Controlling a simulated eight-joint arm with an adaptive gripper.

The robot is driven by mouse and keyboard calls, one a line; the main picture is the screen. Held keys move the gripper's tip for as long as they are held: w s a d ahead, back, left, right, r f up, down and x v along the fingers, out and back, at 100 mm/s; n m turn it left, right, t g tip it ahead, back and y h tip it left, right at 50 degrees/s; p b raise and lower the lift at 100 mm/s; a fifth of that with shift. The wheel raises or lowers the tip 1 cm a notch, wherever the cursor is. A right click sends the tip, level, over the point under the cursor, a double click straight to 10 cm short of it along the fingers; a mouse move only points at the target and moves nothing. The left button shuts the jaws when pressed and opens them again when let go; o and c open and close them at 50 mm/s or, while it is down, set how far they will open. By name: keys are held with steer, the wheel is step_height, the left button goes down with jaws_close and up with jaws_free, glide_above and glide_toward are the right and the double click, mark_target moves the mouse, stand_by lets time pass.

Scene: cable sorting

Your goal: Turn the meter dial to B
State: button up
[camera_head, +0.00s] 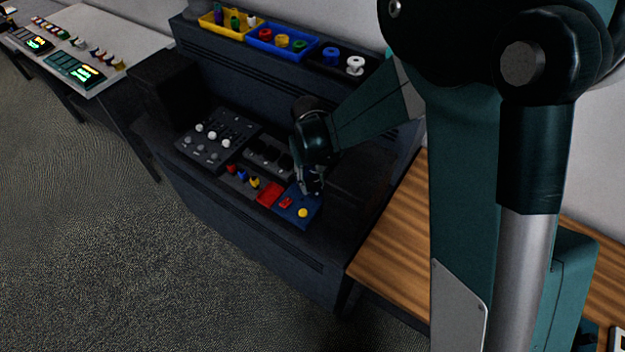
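My gripper (313,188) is small in the picture. It points down over the top edge of a blue panel (290,212) on the dark console (258,238). This panel carries a red part (285,203) and a yellow round knob (303,213). I cannot tell which part is the meter dial, and no letter B is readable; the dial may be hidden behind my gripper. I cannot tell whether the fingers touch anything or how far apart they are.
A grey panel (190,153) with white knobs lies at the console's left. Small red, blue and yellow parts and a red block (268,194) sit left of the blue panel. A shelf above holds a yellow bin (231,31) and a blue bin (263,47). A wooden bench (395,262) stands right.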

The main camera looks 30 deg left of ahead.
steer(key=c, duration=0.9)
steer(key=m+b, duration=0.2)
steer(key=m, duration=0.1)
steer(key=shift+f+m, duration=0.15)
steer(key=shift+m, duration=0.15)
steer(key=m+b, duration=0.2)
steer(key=m, duration=0.1)
steer(key=m+b, duration=0.1)
steer(key=m, duration=0.3)
steer(key=shift+b, duration=0.4)
steer(key=shift+m+g+b, duration=0.3)
steer(key=shift+m+b, duration=0.15)
steer(key=shift+m, duration=1.25)
